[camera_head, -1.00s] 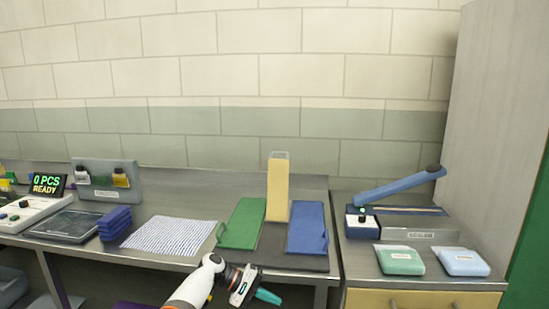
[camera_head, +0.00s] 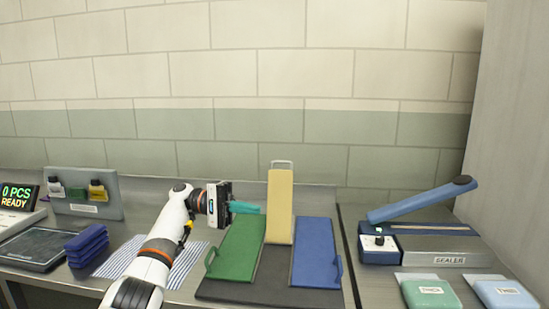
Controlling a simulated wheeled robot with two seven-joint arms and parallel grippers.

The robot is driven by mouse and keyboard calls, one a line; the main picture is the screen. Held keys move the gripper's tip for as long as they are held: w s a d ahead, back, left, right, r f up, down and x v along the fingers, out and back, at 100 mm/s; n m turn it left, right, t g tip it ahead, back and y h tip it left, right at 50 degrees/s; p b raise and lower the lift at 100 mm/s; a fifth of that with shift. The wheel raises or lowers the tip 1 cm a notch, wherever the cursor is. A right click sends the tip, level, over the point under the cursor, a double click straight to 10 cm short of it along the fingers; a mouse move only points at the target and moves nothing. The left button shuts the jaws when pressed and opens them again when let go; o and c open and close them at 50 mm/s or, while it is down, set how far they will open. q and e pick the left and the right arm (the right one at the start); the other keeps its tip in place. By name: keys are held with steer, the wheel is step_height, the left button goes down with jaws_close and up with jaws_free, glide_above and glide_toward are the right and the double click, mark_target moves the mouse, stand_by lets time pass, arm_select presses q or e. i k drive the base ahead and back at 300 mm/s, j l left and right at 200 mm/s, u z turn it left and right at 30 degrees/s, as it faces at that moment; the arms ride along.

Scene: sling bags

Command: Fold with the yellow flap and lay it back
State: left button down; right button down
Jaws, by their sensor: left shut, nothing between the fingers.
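The yellow flap (camera_head: 280,207) stands raised at the back of the folding board, with a wire handle at its top. The green flap (camera_head: 237,250) lies flat on its left and the blue flap (camera_head: 314,252) lies flat on its right, both on a dark base (camera_head: 262,291). My left gripper (camera_head: 248,207) reaches in from the left, its teal fingers shut and empty. The fingertips point right, just left of the yellow flap in the picture; I cannot tell whether they touch it. My right gripper is out of view.
A striped cloth (camera_head: 118,262) lies left of the board, partly behind my left arm. A stack of folded blue cloths (camera_head: 87,245) and a scale (camera_head: 35,249) are further left. A sealer (camera_head: 425,250) with a raised blue arm stands right, behind green (camera_head: 430,292) and light-blue (camera_head: 505,293) packs.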

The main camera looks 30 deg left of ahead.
mark_target(280, 182)
steer(key=i+j, duration=1.15)
